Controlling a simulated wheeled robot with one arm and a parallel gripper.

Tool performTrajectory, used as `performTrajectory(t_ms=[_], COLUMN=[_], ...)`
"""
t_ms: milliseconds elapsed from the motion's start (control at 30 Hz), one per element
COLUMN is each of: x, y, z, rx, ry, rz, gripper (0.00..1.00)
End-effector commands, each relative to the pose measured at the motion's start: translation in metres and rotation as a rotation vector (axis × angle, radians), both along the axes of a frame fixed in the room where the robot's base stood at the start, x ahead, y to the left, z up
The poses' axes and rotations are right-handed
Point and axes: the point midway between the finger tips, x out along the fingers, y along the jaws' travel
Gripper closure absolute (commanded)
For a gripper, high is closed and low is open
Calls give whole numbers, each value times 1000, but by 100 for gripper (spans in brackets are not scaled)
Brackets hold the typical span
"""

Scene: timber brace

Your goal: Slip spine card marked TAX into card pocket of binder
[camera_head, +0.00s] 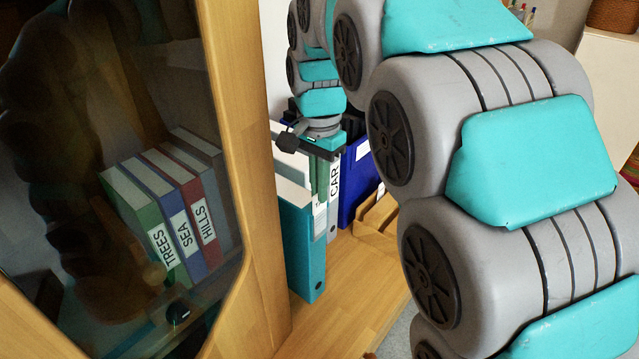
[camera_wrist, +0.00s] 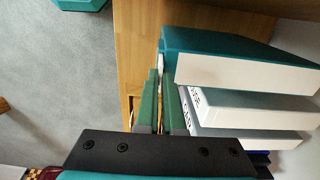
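My gripper (camera_head: 320,200) points down in front of the binders, with two green fingers. In the head view a white label (camera_head: 319,219) with what looks like a T is partly behind the fingers. I cannot tell whether it is the TAX card or a binder's label.
A pale binder marked CAR (camera_head: 334,185) and a blue binder (camera_head: 356,185) stand right of the teal one. A wooden tray (camera_head: 378,217) lies beyond. Binders TREES, SEA (camera_head: 183,232) and HILLS are behind the cabinet's glass door. Bare wooden top (camera_head: 345,285) lies in front.

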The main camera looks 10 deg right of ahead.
Motion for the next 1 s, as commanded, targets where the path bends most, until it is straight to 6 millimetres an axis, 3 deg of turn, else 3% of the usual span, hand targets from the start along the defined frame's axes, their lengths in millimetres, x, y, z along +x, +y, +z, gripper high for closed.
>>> performTrajectory(t_ms=[333,400,633,833,1000], x=[0,0,0,0,0], y=[0,0,0,0,0], z=[-3,-3,-3,-3,-3], rx=[0,1,0,0,0], ry=[0,1,1,1,1], rz=[0,0,0,0,0], gripper=[100,87,62,59,40])
